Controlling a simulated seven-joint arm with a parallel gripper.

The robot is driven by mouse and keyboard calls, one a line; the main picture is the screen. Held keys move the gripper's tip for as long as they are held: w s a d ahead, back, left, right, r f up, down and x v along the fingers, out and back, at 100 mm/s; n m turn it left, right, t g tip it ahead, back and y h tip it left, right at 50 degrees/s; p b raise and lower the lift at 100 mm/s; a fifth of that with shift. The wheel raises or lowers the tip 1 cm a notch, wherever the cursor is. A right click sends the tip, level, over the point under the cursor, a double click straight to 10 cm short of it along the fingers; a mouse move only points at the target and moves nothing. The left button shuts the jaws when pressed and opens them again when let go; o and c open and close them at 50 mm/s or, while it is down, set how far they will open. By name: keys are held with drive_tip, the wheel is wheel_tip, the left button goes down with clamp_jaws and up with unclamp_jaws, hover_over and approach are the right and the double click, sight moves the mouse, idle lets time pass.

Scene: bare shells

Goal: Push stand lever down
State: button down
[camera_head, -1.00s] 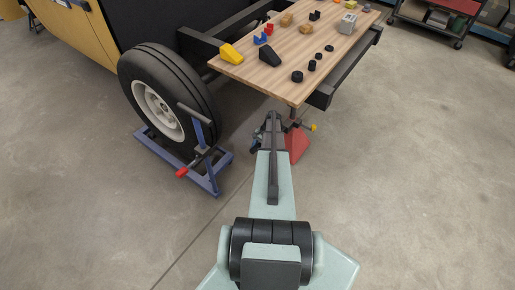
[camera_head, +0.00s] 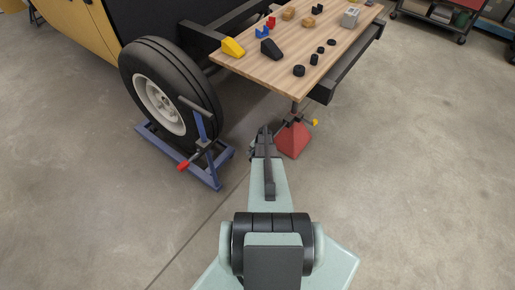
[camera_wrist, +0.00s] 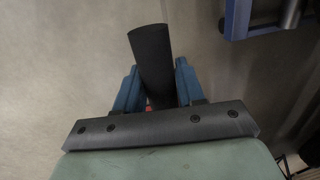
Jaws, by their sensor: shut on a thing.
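The red stand (camera_head: 292,141) is under the near corner of the wooden table, with a small yellow-tipped part (camera_head: 314,122) on its right. My gripper (camera_head: 264,137) is low, just left of this stand. In the wrist view, its blue fingers (camera_wrist: 155,92) are shut around a thick dark cylindrical handle (camera_wrist: 151,50), apparently the stand lever's. The handle sticks out beyond the fingers. A small red spot shows between them. The handle's joint with the stand is not clear, as my arm partly covers it in the head view.
A blue wheel stand (camera_head: 209,179) with a red-ended handle (camera_head: 183,166) is left of my gripper, beside the large tire (camera_head: 137,72). The wooden table (camera_head: 262,68) carries blocks and black cylinders.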

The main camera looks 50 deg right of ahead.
wheel_tip(320, 180, down, 10)
drive_tip(key=d+h, duration=0.1)
drive_tip(key=h, duration=0.2)
drive_tip(key=shift+d+h, duration=0.25)
drive_tip(key=shift+h, duration=0.05)
drive_tip(key=c, duration=0.8)
unclamp_jaws()
drive_tip(key=shift+r, duration=0.1)
drive_tip(key=v, duration=1.3)
drive_tip(key=shift+a+r, duration=0.1)
drive_tip(key=shift+r, duration=0.2)
drive_tip(key=shift+n, duration=0.4)
